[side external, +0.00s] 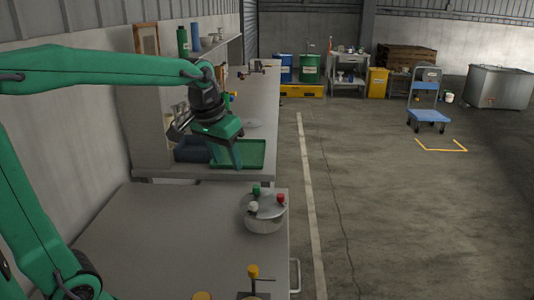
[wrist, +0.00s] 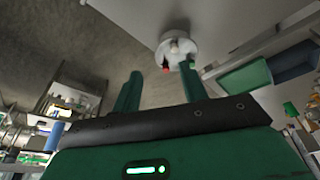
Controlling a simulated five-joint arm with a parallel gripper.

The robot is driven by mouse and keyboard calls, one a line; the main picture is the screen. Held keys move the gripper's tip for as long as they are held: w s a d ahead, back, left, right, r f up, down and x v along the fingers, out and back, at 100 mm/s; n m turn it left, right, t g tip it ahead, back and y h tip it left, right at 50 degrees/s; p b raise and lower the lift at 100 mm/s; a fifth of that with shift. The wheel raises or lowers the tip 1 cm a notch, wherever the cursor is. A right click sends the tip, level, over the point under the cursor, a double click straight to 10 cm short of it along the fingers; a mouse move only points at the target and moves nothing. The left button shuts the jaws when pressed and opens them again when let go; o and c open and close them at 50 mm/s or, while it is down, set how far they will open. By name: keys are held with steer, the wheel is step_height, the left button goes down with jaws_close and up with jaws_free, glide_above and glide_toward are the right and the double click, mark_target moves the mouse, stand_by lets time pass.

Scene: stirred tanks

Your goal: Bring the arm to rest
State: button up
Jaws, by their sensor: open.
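My gripper (side external: 228,156) is in the air over the near side of the green tray in the side view, fingers pointing down. In the wrist view its two green fingers (wrist: 160,88) stand apart with nothing between them. A grey lidded tank (side external: 264,218) with green, red and white knobs stands on the near bench, in front of and below my gripper.
A green tray (side external: 257,163) lies on the far bench, partly hidden by my gripper. A dark blue bin (side external: 190,150) is beside it. A yellow-knobbed fitting (side external: 253,271) stands at the near bench's front. The near bench's left part (side external: 165,225) is clear.

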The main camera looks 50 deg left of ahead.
steer(key=s+d+f+m+t, duration=0.1)
steer(key=s+d+f, duration=0.1)
steer(key=s, duration=0.5)
steer(key=s+d+f+m+t, duration=0.1)
steer(key=s+d+f, duration=0.1)
steer(key=s, duration=0.5)
steer(key=shift+d, duration=0.1)
stand_by(3.7)
